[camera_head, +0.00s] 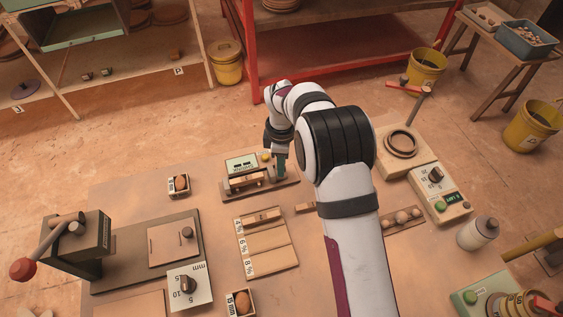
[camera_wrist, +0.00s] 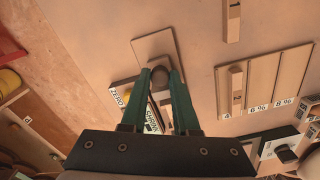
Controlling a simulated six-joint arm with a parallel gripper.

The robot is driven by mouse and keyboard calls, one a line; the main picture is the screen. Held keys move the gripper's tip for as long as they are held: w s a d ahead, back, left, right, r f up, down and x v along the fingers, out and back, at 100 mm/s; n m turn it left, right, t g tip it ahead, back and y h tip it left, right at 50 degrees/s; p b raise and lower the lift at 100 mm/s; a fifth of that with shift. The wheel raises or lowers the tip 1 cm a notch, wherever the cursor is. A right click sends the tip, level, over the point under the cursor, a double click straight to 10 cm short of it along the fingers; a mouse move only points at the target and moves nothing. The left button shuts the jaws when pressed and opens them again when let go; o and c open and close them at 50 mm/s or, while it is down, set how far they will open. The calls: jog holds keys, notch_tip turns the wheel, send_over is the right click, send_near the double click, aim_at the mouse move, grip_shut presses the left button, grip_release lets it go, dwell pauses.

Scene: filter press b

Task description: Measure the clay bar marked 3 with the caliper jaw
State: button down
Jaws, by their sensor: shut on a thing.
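The caliper gauge (camera_head: 243,167) stands at the back middle of the table, with its display and a yellow button (camera_head: 266,157). A clay bar (camera_head: 247,181) lies along its front; I cannot read its mark. My gripper (camera_head: 280,168) points down at the gauge's right end. In the wrist view its green fingers (camera_wrist: 160,78) are shut on a dark round knob (camera_wrist: 238,76), which appears to belong to the caliper jaw. The fingers hide part of the gauge, and the jaw's contact with the bar cannot be seen. Another clay bar (camera_wrist: 233,18) lies on the table.
A sorting board (camera_head: 268,243) marked 4, 6 and 8 % has a bar (camera_head: 262,216) in its 4 % lane. A lever press (camera_head: 75,245) stands left, a dial box (camera_head: 190,284) in front. A ball tray (camera_head: 402,219) and timer (camera_head: 440,195) stand right.

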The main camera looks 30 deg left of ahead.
aim_at(286, 172)
dwell(0.3)
jog(key=shift+w+d, duration=0.45)
jog(key=c, duration=0.7)
grip_release()
jog(key=shift+o, duration=0.2)
notch_tip(286, 172, up, 16)
jog(key=shift+f, duration=0.1)
